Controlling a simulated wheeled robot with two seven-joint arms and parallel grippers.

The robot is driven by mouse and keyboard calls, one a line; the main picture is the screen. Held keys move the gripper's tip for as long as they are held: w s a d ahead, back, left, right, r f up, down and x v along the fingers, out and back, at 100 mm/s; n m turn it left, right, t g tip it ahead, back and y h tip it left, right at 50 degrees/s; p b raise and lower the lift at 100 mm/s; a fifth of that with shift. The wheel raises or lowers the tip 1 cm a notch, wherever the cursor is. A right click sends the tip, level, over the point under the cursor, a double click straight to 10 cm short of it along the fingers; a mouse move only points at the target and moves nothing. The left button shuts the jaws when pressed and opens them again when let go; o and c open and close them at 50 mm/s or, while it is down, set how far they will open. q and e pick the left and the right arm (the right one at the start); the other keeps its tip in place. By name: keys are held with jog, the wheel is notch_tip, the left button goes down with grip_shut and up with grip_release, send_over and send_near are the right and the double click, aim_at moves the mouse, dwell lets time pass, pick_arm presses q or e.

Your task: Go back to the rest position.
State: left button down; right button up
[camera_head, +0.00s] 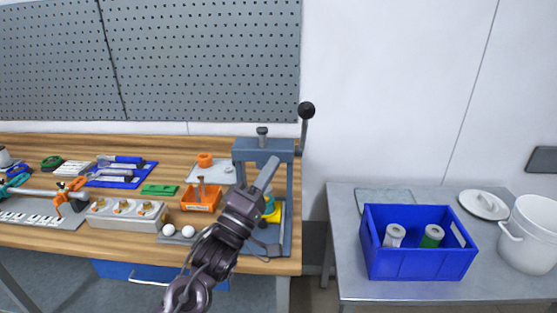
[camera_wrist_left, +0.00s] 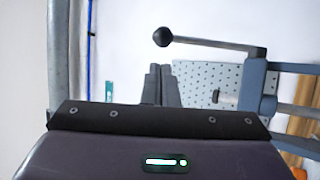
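My left gripper (camera_head: 270,168) is raised in front of the lever press (camera_head: 290,180) at the right end of the wooden workbench. Its grey fingers lie together with nothing visible between them. In the left wrist view the fingers (camera_wrist_left: 161,84) also show side by side, shut and empty. The press's lever with its black ball knob (camera_wrist_left: 163,37) is just beyond them there. My left gripper and wrist hide part of the press. A yellow and blue item (camera_head: 272,210) shows low in the press. My right gripper is in neither view.
The workbench (camera_head: 215,264) holds an orange bin (camera_head: 201,198), a metal block (camera_head: 127,215), a blue tray (camera_head: 122,175) and small tools. On the grey table to the right stand a blue crate (camera_head: 420,265) with two cylinders and a white pot (camera_head: 530,235). A gap separates bench and table.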

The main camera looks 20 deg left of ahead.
pick_arm(q)
jog(key=s+f+m+g+y, duration=0.25)
jog(key=f+g, duration=0.25)
jog(key=f, duration=0.4)
jog(key=s+f+m+g+y, duration=0.2)
jog(key=s+f+g+y, duration=0.15)
jog(key=f, duration=0.65)
jog(key=s+f+m+g, duration=0.4)
jog(key=s+f+g, duration=0.15)
jog(key=s, duration=0.35)
jog(key=s+f+m+g, duration=0.5)
jog(key=s+g, duration=0.1)
jog(key=s, duration=0.2)
notch_tip(320, 180, down, 31)
jog(key=s+g, duration=0.1)
jog(key=s, duration=0.2)
jog(key=s+a+f+g, duration=0.1)
jog(key=s+a+f, duration=0.2)
jog(key=s+f, duration=1.4)
jog(key=shift+s+a+f+y, duration=0.15)
jog(key=shift+s+f+y, duration=0.2)
jog(key=shift+s, duration=0.7)
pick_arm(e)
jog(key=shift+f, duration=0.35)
